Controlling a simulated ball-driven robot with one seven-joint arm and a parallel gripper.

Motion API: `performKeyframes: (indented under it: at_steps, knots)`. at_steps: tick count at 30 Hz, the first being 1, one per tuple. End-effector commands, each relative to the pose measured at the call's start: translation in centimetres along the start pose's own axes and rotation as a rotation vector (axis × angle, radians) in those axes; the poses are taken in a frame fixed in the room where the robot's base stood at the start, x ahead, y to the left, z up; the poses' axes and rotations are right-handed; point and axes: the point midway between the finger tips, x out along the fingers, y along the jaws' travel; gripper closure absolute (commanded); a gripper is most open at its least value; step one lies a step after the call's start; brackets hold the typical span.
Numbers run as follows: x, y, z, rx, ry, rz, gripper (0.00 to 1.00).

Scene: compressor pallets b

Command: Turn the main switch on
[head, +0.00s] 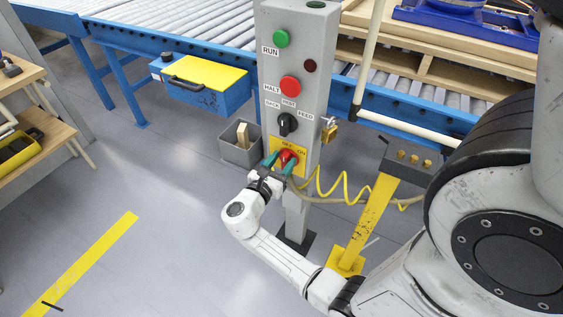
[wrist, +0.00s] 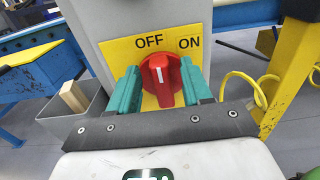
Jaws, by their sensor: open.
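The main switch is a red rotary knob (wrist: 161,80) on a yellow plate (wrist: 120,50) marked OFF and ON. In the wrist view its white pointer line leans slightly left, towards OFF. In the head view the red knob (head: 287,157) sits low on the grey control post (head: 300,60). My gripper (wrist: 160,88) is open, its two green fingers on either side of the knob. It also shows in the head view (head: 284,161), in front of the yellow plate. I cannot tell whether the fingers touch the knob.
Above the switch the post carries a black selector (head: 287,124), a red HALT button (head: 290,86) and a green RUN button (head: 281,39). A brass padlock (head: 329,131) hangs at its right side. A grey bin (head: 240,152) stands left, a yellow pedestal (head: 366,222) right.

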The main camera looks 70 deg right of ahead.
Motion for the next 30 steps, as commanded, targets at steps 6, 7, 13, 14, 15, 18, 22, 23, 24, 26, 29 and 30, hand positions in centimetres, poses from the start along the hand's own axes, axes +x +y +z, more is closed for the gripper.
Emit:
performKeyframes:
  at_steps: [6, 7, 13, 14, 15, 18, 22, 23, 24, 26, 29, 30]
  knots:
    - [-0.03, 0.00, -0.01, 0.000, 0.000, 0.000, 0.61]
    - [-0.03, -0.01, -0.01, 0.000, 0.000, 0.000, 0.64]
    - [-0.04, -0.01, -0.01, 0.000, 0.000, 0.000, 0.83]
    - [-0.04, -0.01, -0.01, 0.000, 0.000, 0.000, 0.86]
    - [-0.04, -0.01, -0.02, 0.000, 0.000, 0.000, 0.89]
    - [-0.05, -0.01, -0.02, 0.000, 0.000, 0.000, 0.99]
    - [-0.05, 0.00, -0.02, 0.000, 0.000, 0.000, 1.00]
    - [-0.05, 0.00, -0.02, 0.001, 0.000, 0.000, 1.00]
    - [-0.06, -0.01, -0.03, 0.003, 0.000, 0.000, 1.00]
    - [-0.06, -0.02, -0.05, 0.008, 0.000, 0.000, 1.00]
    - [-0.08, -0.06, -0.10, 0.030, 0.001, 0.001, 1.00]
    - [-0.09, -0.08, -0.13, 0.042, 0.001, 0.001, 1.00]
